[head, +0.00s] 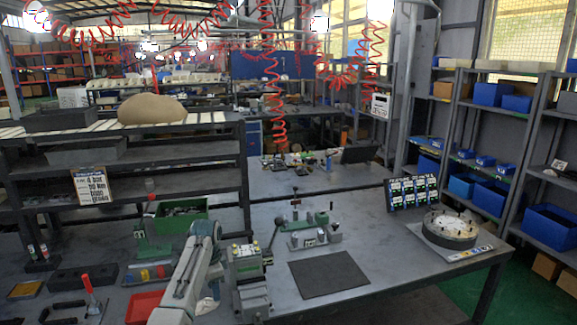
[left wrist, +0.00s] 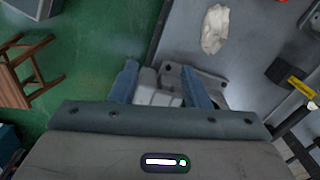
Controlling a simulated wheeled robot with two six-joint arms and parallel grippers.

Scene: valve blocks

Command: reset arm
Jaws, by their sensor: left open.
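My left arm (head: 190,270) rises from the bottom edge in the head view, left of the middle of the bench; its fingertips cannot be made out there. In the left wrist view my left gripper (left wrist: 160,82) points down with its two blue fingers spread apart. Grey metal parts (left wrist: 158,95) show below and between the fingers; I cannot tell how far below, and nothing is seen gripped. A grey block device with yellow-green tops (head: 248,268) stands just right of my arm. A green and grey fixture (head: 308,232) stands behind it. My right gripper is not in view.
A crumpled white cloth (left wrist: 215,28) lies on the bench. A dark mat (head: 328,274) lies bare at centre right. A round dial-like plate (head: 450,228) stands at the right end. A green bin (head: 181,215), red tray (head: 144,306) and red-handled clamp (head: 90,297) are at left.

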